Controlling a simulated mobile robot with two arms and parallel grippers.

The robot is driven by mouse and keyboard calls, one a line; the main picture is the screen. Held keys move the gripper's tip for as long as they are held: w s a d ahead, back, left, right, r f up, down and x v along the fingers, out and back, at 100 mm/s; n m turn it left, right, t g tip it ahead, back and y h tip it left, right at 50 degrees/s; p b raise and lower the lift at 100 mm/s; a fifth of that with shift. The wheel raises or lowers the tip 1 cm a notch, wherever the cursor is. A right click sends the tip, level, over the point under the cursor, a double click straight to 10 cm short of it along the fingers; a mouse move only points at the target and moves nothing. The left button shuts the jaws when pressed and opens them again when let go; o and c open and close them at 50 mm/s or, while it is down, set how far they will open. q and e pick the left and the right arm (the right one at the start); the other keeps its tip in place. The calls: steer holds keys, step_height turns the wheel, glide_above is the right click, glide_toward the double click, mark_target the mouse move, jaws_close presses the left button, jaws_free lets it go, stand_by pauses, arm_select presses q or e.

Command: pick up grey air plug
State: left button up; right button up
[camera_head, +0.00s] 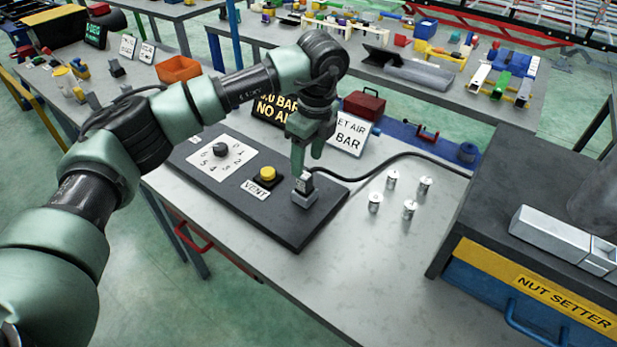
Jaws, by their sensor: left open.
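The grey air plug (304,184) stands upright in a grey block (305,199) at the right end of a dark panel (265,222) on the bench. A black hose runs from near it to the right. My left gripper (306,164) is open and points down just above the plug. One finger is close to the plug's top; I cannot tell whether it touches. The fingers partly hide each other. My right gripper is not in view.
The panel carries a numbered dial (221,150) and a yellow VENT button (267,174). Several small metal cylinders (392,180) stand right of the plug. Signs (350,133) and a red box (364,103) stand behind. A NUT SETTER cabinet (520,270) is at right. The front bench is clear.

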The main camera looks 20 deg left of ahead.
mark_target(305, 174)
arm_select(q)
steer(key=f+p, duration=0.1)
steer(key=f, duration=0.1)
steer(key=shift+s+a+f+p, duration=0.2)
steer(key=shift+s+f+p, duration=0.15)
steer(key=shift+p, duration=0.05)
steer(key=f, duration=0.1)
steer(key=f+p, duration=0.1)
steer(key=shift+w+a+f, duration=0.15)
steer(key=shift+w+f, duration=0.2)
steer(key=shift+f, duration=0.55)
steer(key=c, duration=1)
jaws_close()
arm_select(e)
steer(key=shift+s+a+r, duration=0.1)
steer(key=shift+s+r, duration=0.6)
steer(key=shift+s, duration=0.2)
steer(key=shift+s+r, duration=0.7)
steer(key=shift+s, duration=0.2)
